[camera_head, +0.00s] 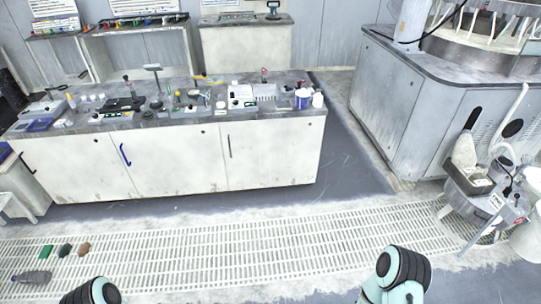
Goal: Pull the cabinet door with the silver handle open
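A long white cabinet with a grey worktop (80,127) stands ahead of me, beyond the floor grating. Its right-hand door (275,155) has a slim grey, silver-looking vertical handle (229,146) near the door's left edge. This door looks shut, flush with the front. The middle door (175,160) has a blue handle (125,154), and the left door (75,182) has a dark handle (27,163). Only rounded teal and black parts of my arms show at the bottom edge, well short of the cabinet. Neither gripper is in view.
The worktop carries many small tools and containers. White floor grating (200,255) lies before the cabinet, mostly clear. A bottle (31,277) and small green and brown items lie at the left. A small metal stand (475,185) and a large grey machine (400,100) are at the right.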

